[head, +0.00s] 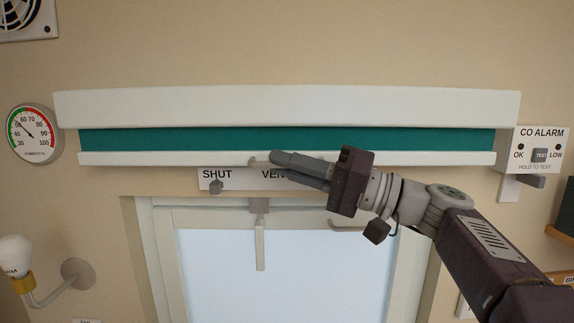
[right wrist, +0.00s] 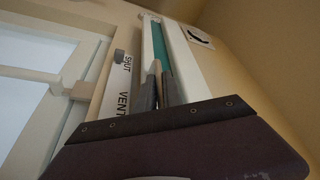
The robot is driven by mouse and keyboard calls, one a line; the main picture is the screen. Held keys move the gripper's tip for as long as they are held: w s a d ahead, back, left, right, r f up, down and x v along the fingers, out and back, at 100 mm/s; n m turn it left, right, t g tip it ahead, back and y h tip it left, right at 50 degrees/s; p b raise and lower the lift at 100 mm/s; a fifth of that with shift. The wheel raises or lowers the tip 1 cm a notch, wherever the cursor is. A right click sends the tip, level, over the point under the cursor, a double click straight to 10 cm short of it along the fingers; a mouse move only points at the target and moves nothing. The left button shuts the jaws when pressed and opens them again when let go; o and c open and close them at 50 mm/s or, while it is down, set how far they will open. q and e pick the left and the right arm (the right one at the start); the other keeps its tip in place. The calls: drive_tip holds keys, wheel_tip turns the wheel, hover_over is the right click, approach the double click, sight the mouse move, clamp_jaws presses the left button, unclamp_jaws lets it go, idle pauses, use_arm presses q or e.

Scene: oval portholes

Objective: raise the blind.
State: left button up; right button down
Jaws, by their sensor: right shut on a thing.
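The blind is a band of green fabric (head: 290,139) between a white head box (head: 290,107) and a white bottom bar (head: 130,158). Only a narrow strip of fabric shows, above the window. My right gripper (head: 268,158) is shut at the middle of the bottom bar, on a small pale tab there that its fingers mostly hide. In the right wrist view, the fingers (right wrist: 158,88) close together beside the green fabric (right wrist: 161,48). My left gripper is in neither view.
A vent slider plate (head: 212,176) marked SHUT and VENT sits just under the bar, partly behind my fingers. The window (head: 290,275) with its handle (head: 260,240) is below. A CO alarm (head: 538,150) is at right, a humidity dial (head: 33,133) and wall lamp (head: 18,255) at left.

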idle(0.6)
wheel_tip(320, 180, up, 4)
drive_tip(key=shift+f+p, duration=0.1)
drive_tip(key=shift+p, duration=1.05)
drive_tip(key=shift+r, duration=0.6)
drive_tip(key=c, duration=1.5)
unclamp_jaws()
drive_tip(key=shift+a, duration=0.1)
drive_tip(key=shift+f, duration=0.1)
